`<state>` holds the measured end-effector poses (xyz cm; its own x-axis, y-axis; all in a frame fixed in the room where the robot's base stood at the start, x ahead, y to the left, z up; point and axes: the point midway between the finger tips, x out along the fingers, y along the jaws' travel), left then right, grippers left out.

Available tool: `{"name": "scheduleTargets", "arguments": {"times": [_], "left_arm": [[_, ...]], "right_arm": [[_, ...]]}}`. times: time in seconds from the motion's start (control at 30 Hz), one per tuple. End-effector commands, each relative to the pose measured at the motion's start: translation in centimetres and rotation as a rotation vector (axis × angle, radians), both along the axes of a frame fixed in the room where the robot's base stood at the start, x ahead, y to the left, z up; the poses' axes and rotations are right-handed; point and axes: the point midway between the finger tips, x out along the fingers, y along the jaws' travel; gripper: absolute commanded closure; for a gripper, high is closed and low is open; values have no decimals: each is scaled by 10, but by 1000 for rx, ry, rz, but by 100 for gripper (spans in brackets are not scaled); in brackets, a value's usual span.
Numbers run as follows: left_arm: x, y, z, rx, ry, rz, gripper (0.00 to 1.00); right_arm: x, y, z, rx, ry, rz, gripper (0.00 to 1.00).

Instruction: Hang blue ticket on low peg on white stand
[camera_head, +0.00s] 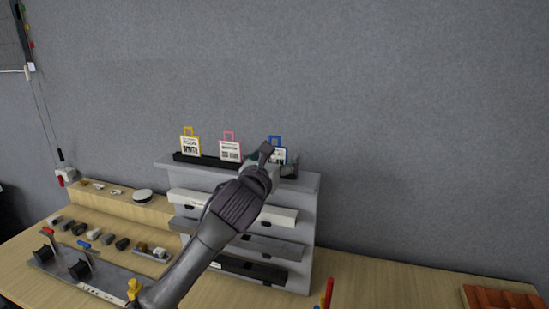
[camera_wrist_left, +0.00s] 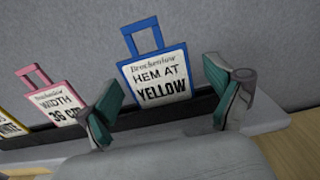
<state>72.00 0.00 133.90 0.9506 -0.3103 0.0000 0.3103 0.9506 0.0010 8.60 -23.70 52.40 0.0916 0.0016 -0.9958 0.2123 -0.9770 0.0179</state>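The blue ticket (camera_head: 281,156) stands at the right end of a black rail on top of the grey shelf unit. In the left wrist view the blue ticket (camera_wrist_left: 156,78) has a blue frame, a loop handle on top and the text "HEM AT YELLOW". My left gripper (camera_head: 270,157) is at the ticket, partly covering it. In the left wrist view its fingers are spread, one toward each lower side of the ticket, and not closed on it. I cannot make out a white stand with pegs. My right gripper is not in view.
A pink ticket (camera_head: 229,148) and a yellow ticket (camera_head: 190,144) stand to the left on the same black rail (camera_head: 205,162). The grey shelf unit (camera_head: 305,200) holds pale and dark drawers. Small tools and parts lie on the wooden table (camera_head: 370,285) at left; a reddish-brown block (camera_head: 500,298) lies at right.

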Motion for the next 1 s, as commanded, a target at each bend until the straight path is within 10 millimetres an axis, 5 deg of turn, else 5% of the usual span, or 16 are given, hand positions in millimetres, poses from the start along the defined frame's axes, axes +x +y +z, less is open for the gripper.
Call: {"name": "scheduleTargets", "arguments": {"times": [0.27, 0.7, 1.0], "left_arm": [[0, 0, 0, 0, 0, 0, 53], [0, 1, 4, 0, -1, 1, 53], [0, 1, 43, 1, -8, 3, 53]], "right_arm": [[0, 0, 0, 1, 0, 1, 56], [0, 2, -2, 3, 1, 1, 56], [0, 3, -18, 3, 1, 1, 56]]}}
